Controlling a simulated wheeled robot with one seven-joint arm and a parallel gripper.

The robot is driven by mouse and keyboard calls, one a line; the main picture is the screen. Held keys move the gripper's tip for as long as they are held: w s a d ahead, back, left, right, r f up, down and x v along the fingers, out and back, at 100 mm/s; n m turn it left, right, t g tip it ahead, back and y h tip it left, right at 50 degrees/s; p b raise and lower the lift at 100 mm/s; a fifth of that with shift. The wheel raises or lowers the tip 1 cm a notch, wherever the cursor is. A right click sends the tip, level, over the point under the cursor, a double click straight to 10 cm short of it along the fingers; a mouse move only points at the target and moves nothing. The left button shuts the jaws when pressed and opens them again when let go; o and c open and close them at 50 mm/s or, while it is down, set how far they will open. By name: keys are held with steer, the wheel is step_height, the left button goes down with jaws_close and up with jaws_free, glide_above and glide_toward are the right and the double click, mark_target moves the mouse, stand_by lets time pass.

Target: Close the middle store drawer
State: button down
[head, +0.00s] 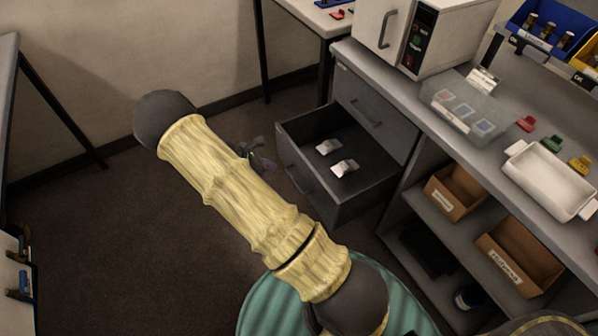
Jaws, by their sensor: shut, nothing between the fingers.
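The middle store drawer (306,187) is pulled well out of the grey cabinet under the counter. Two small pale, shiny items (336,157) lie inside it. A handle shows on its dark front, which faces left. The closed drawer (371,113) above it is flush with the cabinet. My gripper (264,161) shows only in part beyond my yellow-sleeved arm, left of the open drawer's front. Its fingers are small and dark here and look shut and empty. There seems to be a gap between it and the drawer front.
Open shelves right of the drawers hold cardboard boxes (455,191). The counter (400,91) bears a white oven-like unit (436,32), a clear divided box (463,110) and a white dish (549,181). Bare floor (130,240) lies left of my arm. Tables stand behind and far left.

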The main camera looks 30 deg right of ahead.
steer(key=shift+d+f, duration=0.15)
steer(key=shift+f, duration=0.05)
glide_toward(306, 166)
steer(key=x, duration=0.5)
steer(key=shift+s+a+f, duration=0.1)
steer(key=shift+a+f, duration=0.1)
steer(key=shift+a, duration=0.05)
steer(key=shift+d, duration=0.55)
steer(key=shift+d, duration=0.1)
